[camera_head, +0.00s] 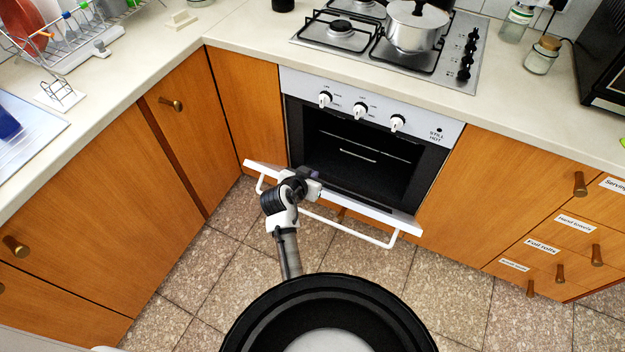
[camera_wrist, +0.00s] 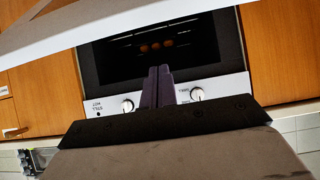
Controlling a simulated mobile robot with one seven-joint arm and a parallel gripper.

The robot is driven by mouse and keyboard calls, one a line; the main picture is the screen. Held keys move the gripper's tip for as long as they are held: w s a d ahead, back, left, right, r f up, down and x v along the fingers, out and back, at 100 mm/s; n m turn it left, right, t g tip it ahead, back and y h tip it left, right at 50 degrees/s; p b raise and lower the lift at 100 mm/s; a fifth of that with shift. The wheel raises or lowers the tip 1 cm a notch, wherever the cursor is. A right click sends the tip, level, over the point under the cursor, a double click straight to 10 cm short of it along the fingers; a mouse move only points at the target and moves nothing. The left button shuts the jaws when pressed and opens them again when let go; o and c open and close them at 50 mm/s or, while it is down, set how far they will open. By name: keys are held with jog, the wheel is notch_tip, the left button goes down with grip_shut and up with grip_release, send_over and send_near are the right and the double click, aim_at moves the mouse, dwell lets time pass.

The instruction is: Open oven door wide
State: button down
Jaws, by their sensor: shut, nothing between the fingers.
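The oven (camera_head: 365,150) is built into the cabinets under the hob, and its dark inside shows. Its door (camera_head: 405,222) is hinged down and stands partly open, with a white top edge and a white bar handle (camera_head: 345,232) facing out. In the wrist view, a pale band of the door (camera_wrist: 150,20) crosses the top. My gripper (camera_head: 316,175) is over the door's top edge, on its inner side, left of the middle. Its dark fingers (camera_wrist: 158,72) are shut together and empty, and point at the oven's front in the wrist view. Exact contact with the door cannot be told.
Wooden cabinets (camera_head: 185,130) flank the oven on the left, and labelled drawers (camera_head: 575,240) stand at the right. A pot (camera_head: 413,30) sits on the hob above. Roundish orange-brown spots (camera_wrist: 155,46) show inside the oven. The tiled floor (camera_head: 380,272) before the door is clear.

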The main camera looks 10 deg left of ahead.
jog(key=p+x, duration=0.1)
jog(key=x, duration=0.3)
jog(key=shift+w+d+f, duration=0.1)
jog(key=shift+w, duration=0.3)
jog(key=shift+s+a+f+p, duration=0.25)
jog(key=shift+s+f+p, duration=0.1)
jog(key=shift+s, duration=0.25)
jog(key=shift+s+a+f+p, duration=0.2)
jog(key=shift+s+f+p, duration=0.15)
jog(key=shift+s, duration=0.25)
jog(key=shift+s+a+f, duration=0.15)
jog(key=shift+s+f, duration=0.3)
jog(key=shift+f, duration=0.05)
